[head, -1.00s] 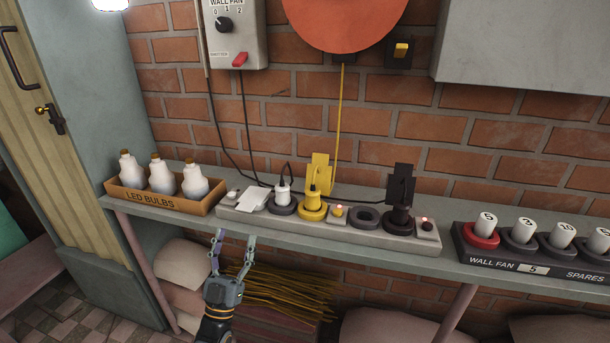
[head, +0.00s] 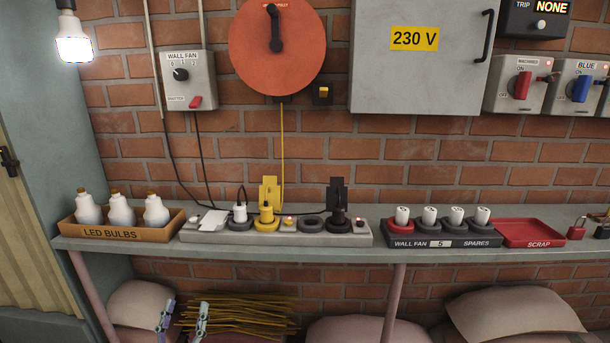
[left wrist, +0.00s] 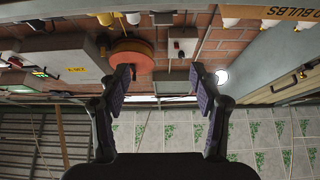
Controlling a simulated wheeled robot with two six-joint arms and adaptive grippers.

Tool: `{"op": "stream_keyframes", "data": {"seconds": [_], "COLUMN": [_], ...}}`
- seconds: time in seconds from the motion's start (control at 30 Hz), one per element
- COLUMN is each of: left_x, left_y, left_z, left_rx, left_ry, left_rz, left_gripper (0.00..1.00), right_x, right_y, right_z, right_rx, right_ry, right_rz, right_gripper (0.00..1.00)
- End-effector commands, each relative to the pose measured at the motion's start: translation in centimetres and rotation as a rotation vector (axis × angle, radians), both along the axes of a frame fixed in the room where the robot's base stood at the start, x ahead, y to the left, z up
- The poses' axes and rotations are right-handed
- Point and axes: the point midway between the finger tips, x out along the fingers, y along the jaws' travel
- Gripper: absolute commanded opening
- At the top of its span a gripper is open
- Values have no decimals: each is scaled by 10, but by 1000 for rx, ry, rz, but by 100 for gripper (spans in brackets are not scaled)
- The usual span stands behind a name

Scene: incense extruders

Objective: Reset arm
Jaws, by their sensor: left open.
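My left gripper (head: 181,318) is at the bottom of the head view, below the shelf and in front of the bundle of sticks. Its two fingers are apart with nothing between them. In the left wrist view the same gripper (left wrist: 163,85) has its fingers spread wide and empty, and the picture is upside down. My right gripper shows in neither view.
The shelf (head: 340,257) holds a box of LED bulbs (head: 115,233), a power strip (head: 280,238) with several plugs, a fuse tray (head: 440,241) and a red scrap tray (head: 530,233). Sacks (head: 510,318) and sticks (head: 240,313) lie below.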

Motion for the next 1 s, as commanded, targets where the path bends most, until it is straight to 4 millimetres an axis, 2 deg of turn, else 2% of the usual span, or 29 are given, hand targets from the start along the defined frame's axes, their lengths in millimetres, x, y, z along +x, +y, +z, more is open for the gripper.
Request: {"op": "stream_keyframes", "data": {"seconds": [0.17,0.27,0.37,0.43,0.5,0.6,0.7,0.83,1.0], "left_x": [9,10,1,-13,-38,-82,-127,-181,-249], "left_y": [-6,-9,-13,-16,-19,-22,-24,-25,-27], "left_z": [-54,-94,-144,-185,-230,-283,-319,-347,-366], "left_rx": [9,16,24,31,39,50,58,67,73], "left_ry": [240,413,618,793,994,1264,1481,1713,1977], "left_rz": [2,3,5,8,11,15,20,25,32], "left_gripper": [64,64,64,64,64,64,64,64,64], "right_x": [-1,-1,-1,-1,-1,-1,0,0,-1], "right_y": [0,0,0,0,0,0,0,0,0], "right_z": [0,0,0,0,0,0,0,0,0], "right_rx": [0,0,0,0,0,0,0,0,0], "right_ry": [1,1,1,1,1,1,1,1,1], "right_rz": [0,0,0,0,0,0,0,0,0], "right_gripper": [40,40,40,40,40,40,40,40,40]}}
